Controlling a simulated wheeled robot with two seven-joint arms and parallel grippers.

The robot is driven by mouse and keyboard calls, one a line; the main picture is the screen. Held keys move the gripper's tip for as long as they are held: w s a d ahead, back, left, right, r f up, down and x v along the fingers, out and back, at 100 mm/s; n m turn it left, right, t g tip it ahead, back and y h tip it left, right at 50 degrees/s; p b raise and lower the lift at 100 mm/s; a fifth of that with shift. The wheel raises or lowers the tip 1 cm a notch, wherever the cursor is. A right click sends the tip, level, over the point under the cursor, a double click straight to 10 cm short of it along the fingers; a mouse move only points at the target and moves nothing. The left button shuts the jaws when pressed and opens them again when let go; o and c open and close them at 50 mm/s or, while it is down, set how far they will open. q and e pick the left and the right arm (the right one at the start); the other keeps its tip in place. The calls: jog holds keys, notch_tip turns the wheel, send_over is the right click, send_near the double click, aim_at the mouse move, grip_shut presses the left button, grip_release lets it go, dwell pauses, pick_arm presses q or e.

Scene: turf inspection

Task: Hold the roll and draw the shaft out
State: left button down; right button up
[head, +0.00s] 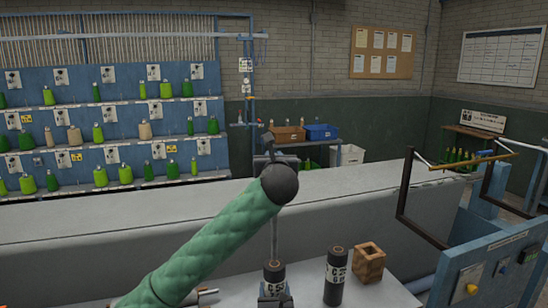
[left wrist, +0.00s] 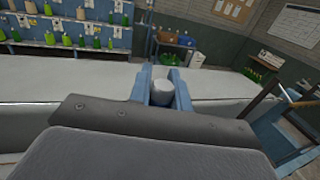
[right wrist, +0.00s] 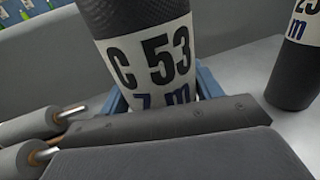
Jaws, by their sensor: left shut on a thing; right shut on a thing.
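A black roll with a white "C 53" label (right wrist: 155,62) stands upright on the bench; its top shows in the head view (head: 274,268). My right gripper (head: 274,296) is shut on its lower part, with blue fingers around it in the right wrist view. A thin grey shaft (head: 275,236) rises upright from the roll's top; I cannot tell how much of it is inside. My left gripper (left wrist: 162,90) is shut on a grey round end (left wrist: 162,92), apparently the shaft's top, high above the roll. My green-sleeved left arm and its dark joint hide part of the shaft.
A second black labelled roll (head: 335,276) stands just to the right, with a hollow wooden block (head: 369,262) beside it. Grey rollers with metal ends (right wrist: 30,128) lie left of the held roll. A blue panel with a dark frame (head: 490,265) stands at the right.

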jog(key=o, duration=1.5)
